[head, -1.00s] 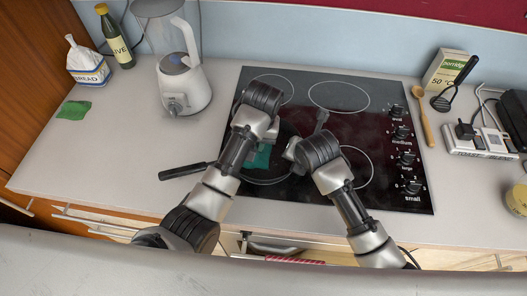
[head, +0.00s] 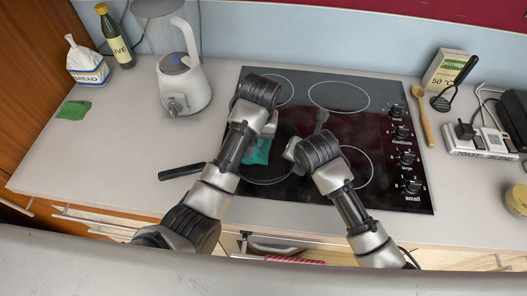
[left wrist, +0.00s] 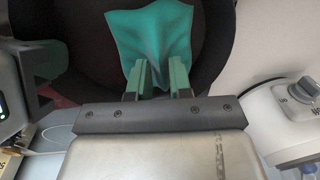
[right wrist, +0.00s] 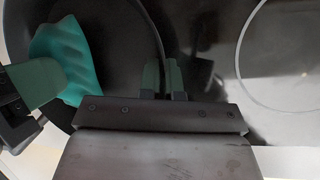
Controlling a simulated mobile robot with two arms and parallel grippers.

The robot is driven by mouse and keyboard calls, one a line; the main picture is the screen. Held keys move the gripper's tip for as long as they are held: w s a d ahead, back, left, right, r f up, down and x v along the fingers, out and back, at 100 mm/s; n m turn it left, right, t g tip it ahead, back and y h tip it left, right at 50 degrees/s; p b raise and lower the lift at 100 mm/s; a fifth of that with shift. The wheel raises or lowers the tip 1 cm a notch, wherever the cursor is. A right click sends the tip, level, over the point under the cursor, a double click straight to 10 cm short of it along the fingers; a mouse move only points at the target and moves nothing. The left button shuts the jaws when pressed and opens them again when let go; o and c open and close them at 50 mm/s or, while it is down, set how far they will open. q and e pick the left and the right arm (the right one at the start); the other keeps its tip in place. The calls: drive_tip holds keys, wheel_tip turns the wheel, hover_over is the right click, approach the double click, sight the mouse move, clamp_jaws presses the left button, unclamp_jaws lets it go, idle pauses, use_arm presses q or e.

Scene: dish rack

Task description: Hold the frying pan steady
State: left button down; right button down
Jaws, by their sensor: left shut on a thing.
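The dark frying pan (head: 182,171) rests on the hob, its handle pointing left past the hob edge. A teal cloth (head: 257,151) lies bunched against the pan's inside. My left gripper is shut on the cloth; its fingers (left wrist: 159,72) sit on either side of the cloth's lower end (left wrist: 150,35) in the left wrist view. My right gripper (right wrist: 164,78) is shut on the pan's rim at the pan's right side, with the rim running between its fingers. In the head view the fingertips are mostly hidden by the wrists.
The black hob (head: 345,125) has knobs (head: 402,132) along its right side. A blender (head: 183,85) stands left of the hob.

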drive_tip(key=c, duration=1.2)
unclamp_jaws()
drive_tip(key=shift+c, duration=0.2)
drive_tip(key=v, duration=0.8)
drive_tip(key=x, duration=0.8)
drive_tip(key=shift+f, duration=0.1)
drive_tip(key=shift+s, duration=0.1)
